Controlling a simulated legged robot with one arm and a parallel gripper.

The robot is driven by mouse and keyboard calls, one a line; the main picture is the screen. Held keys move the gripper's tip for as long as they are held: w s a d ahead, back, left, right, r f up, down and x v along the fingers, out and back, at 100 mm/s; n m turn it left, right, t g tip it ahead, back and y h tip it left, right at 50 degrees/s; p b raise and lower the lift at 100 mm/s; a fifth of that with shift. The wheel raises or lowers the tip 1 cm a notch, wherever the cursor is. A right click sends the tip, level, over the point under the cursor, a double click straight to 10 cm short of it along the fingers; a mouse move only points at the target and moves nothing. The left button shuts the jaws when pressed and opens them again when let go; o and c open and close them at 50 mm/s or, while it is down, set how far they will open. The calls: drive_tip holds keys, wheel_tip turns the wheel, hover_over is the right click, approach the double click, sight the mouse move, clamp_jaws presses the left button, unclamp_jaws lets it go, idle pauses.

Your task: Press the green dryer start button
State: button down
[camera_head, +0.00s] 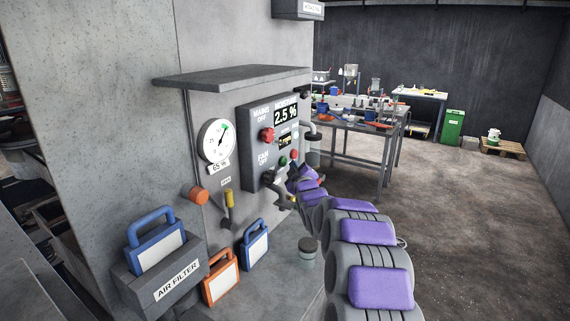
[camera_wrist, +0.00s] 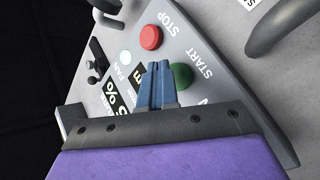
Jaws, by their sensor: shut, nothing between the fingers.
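The green start button (camera_wrist: 182,76) sits on the grey control panel (camera_wrist: 205,60), beside the word START, in the wrist view. It also shows small on the panel in the head view (camera_head: 283,161). My gripper (camera_wrist: 157,68) is shut and empty, its blue fingers together. In the wrist view its fingertips lie just left of the green button and overlap its edge; I cannot tell whether they touch it. In the head view my gripper (camera_head: 272,179) is at the panel's lower part.
A red stop button (camera_wrist: 151,37) is close by on the panel. An air filter box (camera_head: 172,283) stands below. A concrete shelf (camera_head: 230,77) juts out above.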

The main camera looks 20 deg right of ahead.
drive_tip(key=shift+w+a+r, duration=0.15)
drive_tip(key=shift+w+a, duration=0.1)
drive_tip(key=shift+a, duration=0.05)
drive_tip(key=shift+w+a+b, duration=0.3)
drive_tip(key=shift+w, duration=0.1)
idle(0.9)
drive_tip(key=shift+s+d, duration=0.1)
drive_tip(key=shift+s, duration=0.05)
drive_tip(key=shift+s+d, duration=0.45)
drive_tip(key=shift+s, duration=0.15)
idle(0.3)
drive_tip(key=s+d, duration=0.1)
drive_tip(key=s, duration=0.1)
drive_tip(key=s+d, duration=0.2)
drive_tip(key=shift+d+p, duration=0.1)
drive_tip(key=shift+p, duration=0.25)
idle(0.7)
